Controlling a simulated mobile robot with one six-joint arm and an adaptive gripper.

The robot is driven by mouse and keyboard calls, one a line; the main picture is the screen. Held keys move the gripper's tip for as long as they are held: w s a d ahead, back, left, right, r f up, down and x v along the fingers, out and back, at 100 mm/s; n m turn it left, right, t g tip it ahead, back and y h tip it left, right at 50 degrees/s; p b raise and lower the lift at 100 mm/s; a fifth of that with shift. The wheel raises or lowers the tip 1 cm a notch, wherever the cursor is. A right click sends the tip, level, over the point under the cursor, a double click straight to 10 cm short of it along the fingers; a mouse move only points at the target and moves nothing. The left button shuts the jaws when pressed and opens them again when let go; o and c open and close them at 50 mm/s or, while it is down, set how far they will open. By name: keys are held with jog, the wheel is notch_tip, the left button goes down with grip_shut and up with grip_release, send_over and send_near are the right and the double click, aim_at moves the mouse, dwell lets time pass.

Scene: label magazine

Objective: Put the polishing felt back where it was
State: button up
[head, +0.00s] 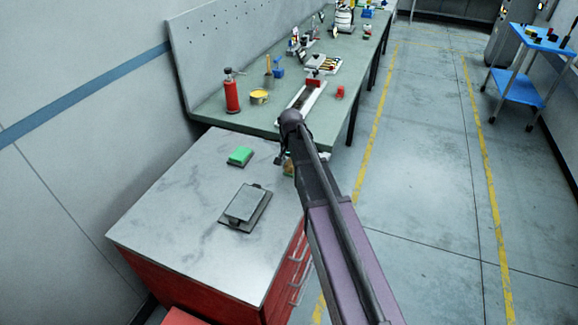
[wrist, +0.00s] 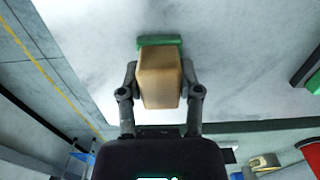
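My gripper (wrist: 160,88) is shut on a tan block with a green far end, which looks like the polishing felt (wrist: 160,75). One finger presses on each side of it. It is held over the pale marbled top of the red cabinet, near its right edge. In the head view, my arm hides most of the gripper, and only a small tan and green bit of the felt (head: 288,169) shows. I cannot tell how high it is above the top.
The cabinet top (head: 170,215) carries a green block (head: 240,155) and a grey plate on a dark base (head: 245,203). Its front left is clear. The green workbench (head: 215,108) behind holds a red bottle (head: 232,92), a yellow tin (head: 259,96) and several tools.

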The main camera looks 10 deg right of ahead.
jog(key=o, duration=0.4)
jog(key=shift+r, duration=0.2)
notch_tip(320, 180, up, 12)
jog(key=p, duration=1.2)
dwell(0.7)
jog(key=s+n, duration=0.2)
jog(key=s, duration=0.5)
jog(key=s+n, duration=0.2)
jog(key=s, duration=0.5)
jog(key=s+n, duration=0.2)
jog(key=s, duration=0.5)
jog(key=shift+s+a+n, duration=0.15)
jog(key=shift+a+n, duration=0.1)
jog(key=shift+n, duration=0.15)
jog(key=shift+s, duration=0.15)
